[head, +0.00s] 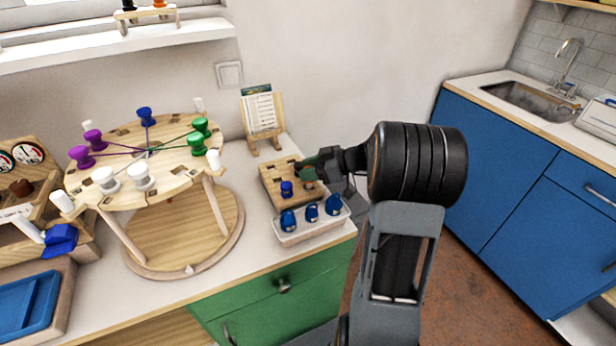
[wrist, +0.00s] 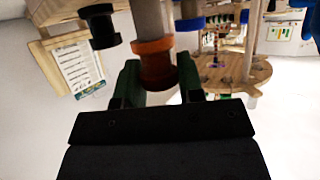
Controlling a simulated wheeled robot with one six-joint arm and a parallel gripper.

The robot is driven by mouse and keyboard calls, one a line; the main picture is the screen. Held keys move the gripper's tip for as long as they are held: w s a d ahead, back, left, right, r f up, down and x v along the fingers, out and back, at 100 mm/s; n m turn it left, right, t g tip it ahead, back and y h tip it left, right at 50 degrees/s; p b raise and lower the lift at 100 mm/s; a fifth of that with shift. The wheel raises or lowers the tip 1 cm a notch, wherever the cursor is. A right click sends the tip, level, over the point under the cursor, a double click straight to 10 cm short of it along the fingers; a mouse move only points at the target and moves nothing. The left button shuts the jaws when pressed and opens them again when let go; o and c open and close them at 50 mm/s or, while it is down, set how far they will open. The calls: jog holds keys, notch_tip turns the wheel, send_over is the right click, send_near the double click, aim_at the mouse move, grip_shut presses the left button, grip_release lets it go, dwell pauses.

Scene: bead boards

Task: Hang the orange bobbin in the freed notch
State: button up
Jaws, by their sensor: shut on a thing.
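My gripper (head: 312,172) has its green fingers closed on the orange bobbin (wrist: 155,66), seen in the wrist view. The bobbin is in line with a pale post and beside a wooden block (head: 268,184); I cannot tell whether it is clear of it. In the head view the gripper mostly hides this bobbin. The round wooden bead board (head: 160,150) stands on legs to the left, with threads crossing its centre. Purple (head: 80,156), blue (head: 146,117), green (head: 196,143) and white bobbins (head: 140,177) sit around its rim. I cannot tell which notch is free.
A blue bobbin (head: 287,188) stands on the block, and a black one (wrist: 100,25) shows in the wrist view. A white tray (head: 312,232) with blue bobbins lies in front. A card stand (head: 262,118) is behind. Another small rack (head: 148,16) stands on the sill.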

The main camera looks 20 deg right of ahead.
notch_tip(320, 180, down, 3)
jog(key=shift+r+b, duration=0.1)
jog(key=shift+b, duration=0.35)
jog(key=shift+f+b, duration=0.3)
jog(key=shift+b, duration=0.25)
jog(key=o, duration=0.9)
jog(key=shift+r+p, duration=0.2)
jog(key=shift+p, duration=0.25)
